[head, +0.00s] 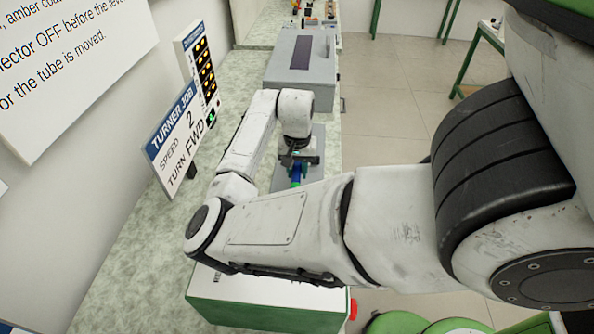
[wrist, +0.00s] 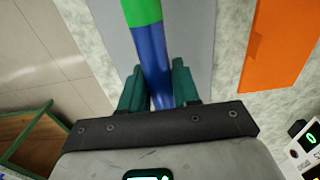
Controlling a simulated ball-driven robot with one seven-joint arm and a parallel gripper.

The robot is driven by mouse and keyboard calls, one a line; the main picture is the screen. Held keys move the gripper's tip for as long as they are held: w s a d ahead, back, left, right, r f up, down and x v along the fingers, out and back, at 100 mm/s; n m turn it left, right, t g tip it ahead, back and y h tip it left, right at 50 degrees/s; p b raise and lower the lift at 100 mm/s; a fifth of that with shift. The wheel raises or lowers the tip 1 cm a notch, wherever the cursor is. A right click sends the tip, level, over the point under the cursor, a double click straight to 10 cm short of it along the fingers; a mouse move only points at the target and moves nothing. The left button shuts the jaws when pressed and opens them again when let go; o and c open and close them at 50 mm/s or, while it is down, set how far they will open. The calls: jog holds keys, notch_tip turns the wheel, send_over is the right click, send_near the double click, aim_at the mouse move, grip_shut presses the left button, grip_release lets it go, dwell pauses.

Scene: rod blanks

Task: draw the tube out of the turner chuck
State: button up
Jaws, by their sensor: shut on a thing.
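The tube (wrist: 151,55) is blue with a green part beyond it in the wrist view. It runs from the top edge down between my gripper's two teal fingers (wrist: 157,72), and they are shut on its blue part. In the head view, my gripper (head: 297,162) is over the bench, and a short blue and green piece of the tube (head: 296,172) shows just below it. The tube's far ends are hidden by my arm or out of frame. I cannot make out the turner chuck in either view.
A grey plate (wrist: 195,30) lies under the tube, with an orange panel (wrist: 278,40) beside it. A turner job sign (head: 178,135) reads speed 2, turn FWD. A grey box (head: 300,72) stands behind my gripper, and a white and green box (head: 265,300) in front. Open floor lies right.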

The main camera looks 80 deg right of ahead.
jog(key=shift+r, duration=0.1)
jog(key=shift+r+p, duration=3.75)
jog(key=shift+r, duration=0.65)
